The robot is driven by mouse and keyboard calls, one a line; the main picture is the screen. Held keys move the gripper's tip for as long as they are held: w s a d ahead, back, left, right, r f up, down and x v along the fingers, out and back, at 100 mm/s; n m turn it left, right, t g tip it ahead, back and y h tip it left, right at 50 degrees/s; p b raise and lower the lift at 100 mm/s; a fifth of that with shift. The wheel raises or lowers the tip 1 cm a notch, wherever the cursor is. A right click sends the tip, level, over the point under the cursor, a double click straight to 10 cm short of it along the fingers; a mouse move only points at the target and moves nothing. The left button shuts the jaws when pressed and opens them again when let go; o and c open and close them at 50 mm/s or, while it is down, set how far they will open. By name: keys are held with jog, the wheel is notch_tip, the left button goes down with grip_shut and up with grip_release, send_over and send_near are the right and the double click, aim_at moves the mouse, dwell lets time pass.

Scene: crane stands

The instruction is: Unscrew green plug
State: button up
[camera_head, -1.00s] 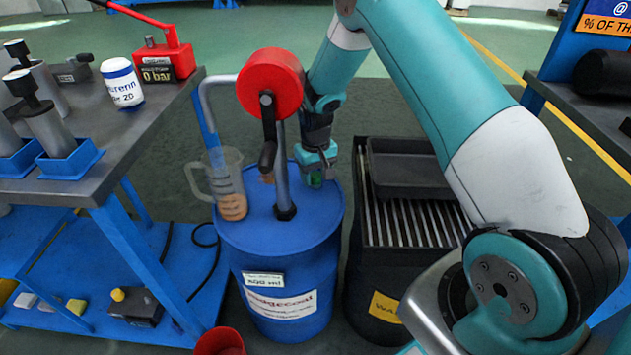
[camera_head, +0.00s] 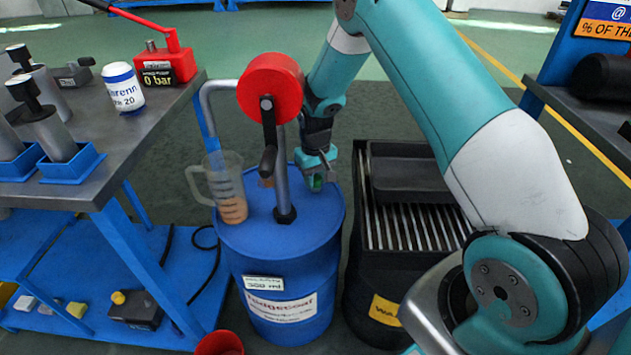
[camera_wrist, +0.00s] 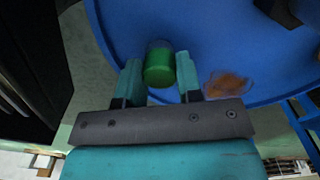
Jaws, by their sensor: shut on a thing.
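The green plug (camera_wrist: 159,66) sits between the two fingers of my gripper (camera_wrist: 159,82) in the wrist view. In the head view the green plug (camera_head: 316,182) shows just below my gripper (camera_head: 317,172), over the right part of the blue drum's lid (camera_head: 250,240). My gripper is shut on the plug and points down. I cannot tell whether the plug is still seated in the lid.
A red-wheeled hand pump (camera_head: 270,88) rises from the lid, left of my gripper. A clear measuring jug (camera_head: 222,180) with orange-brown liquid stands at the lid's left. A slatted black bin with a dark tray (camera_head: 405,170) stands right. An orange-brown spill (camera_wrist: 227,84) lies on the lid.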

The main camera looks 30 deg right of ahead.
jog(key=n+p, duration=0.1)
jog(key=n, duration=0.1)
jog(key=shift+r+n, duration=0.15)
jog(key=shift+n, duration=1.25)
jog(key=n+p, duration=0.1)
jog(key=n, duration=0.2)
jog(key=shift+n, duration=1.1)
jog(key=shift+n+p, duration=0.55)
jog(key=shift+n, duration=0.45)
jog(key=n, duration=0.3)
